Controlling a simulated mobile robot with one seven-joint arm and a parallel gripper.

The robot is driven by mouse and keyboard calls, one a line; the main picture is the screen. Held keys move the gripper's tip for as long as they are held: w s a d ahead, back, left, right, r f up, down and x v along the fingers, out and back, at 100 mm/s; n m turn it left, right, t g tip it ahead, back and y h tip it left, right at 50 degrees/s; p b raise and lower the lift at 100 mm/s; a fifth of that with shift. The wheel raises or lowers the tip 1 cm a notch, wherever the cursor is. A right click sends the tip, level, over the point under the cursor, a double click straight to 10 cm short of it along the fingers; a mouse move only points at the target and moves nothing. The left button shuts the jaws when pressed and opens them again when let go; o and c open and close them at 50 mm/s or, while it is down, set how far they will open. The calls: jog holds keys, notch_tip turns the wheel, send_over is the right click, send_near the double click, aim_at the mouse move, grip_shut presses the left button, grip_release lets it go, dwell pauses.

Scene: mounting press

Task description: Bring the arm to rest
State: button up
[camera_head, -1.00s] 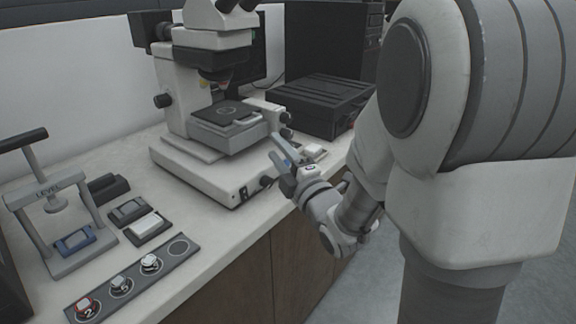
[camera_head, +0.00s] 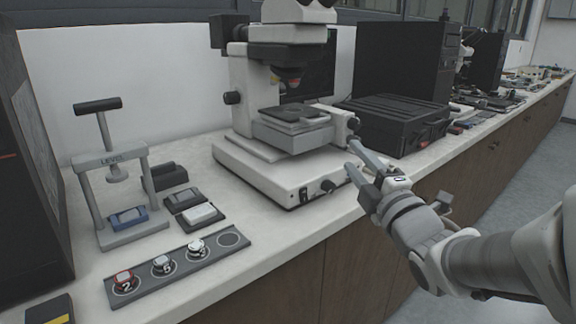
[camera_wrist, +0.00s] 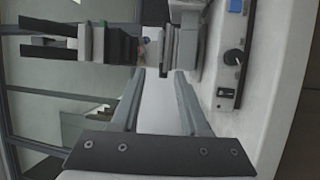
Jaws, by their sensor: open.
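My gripper (camera_head: 366,160) is open and empty, at the front right corner of the microscope base, above the front edge of the bench. In the wrist view its two fingers (camera_wrist: 158,75) are spread with nothing between them. My arm reaches in from the lower right of the head view. Whether a fingertip touches the microscope cannot be told.
The microscope (camera_head: 262,170) stands on the white bench (camera_head: 200,280). A black box (camera_head: 395,122) lies behind my gripper. Open floor lies at right.

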dwell(0.3)
jog(key=s+d+f+m+g+h, duration=0.3)
jog(key=s+f+m+g+h, duration=0.35)
jog(key=m, duration=0.65)
jog(key=s+a+f+m+g+y, duration=0.1)
jog(key=s+a+f+m+g, duration=0.15)
jog(key=s, duration=0.45)
jog(key=s+a+f+m+g+y, duration=0.1)
jog(key=s+a+f+m+g, duration=0.2)
jog(key=s, duration=0.5)
notch_tip(320, 180, up, 28)
jog(key=d+m+g+p, duration=0.1)
jog(key=p, duration=2.7)
jog(key=shift+g, duration=0.3)
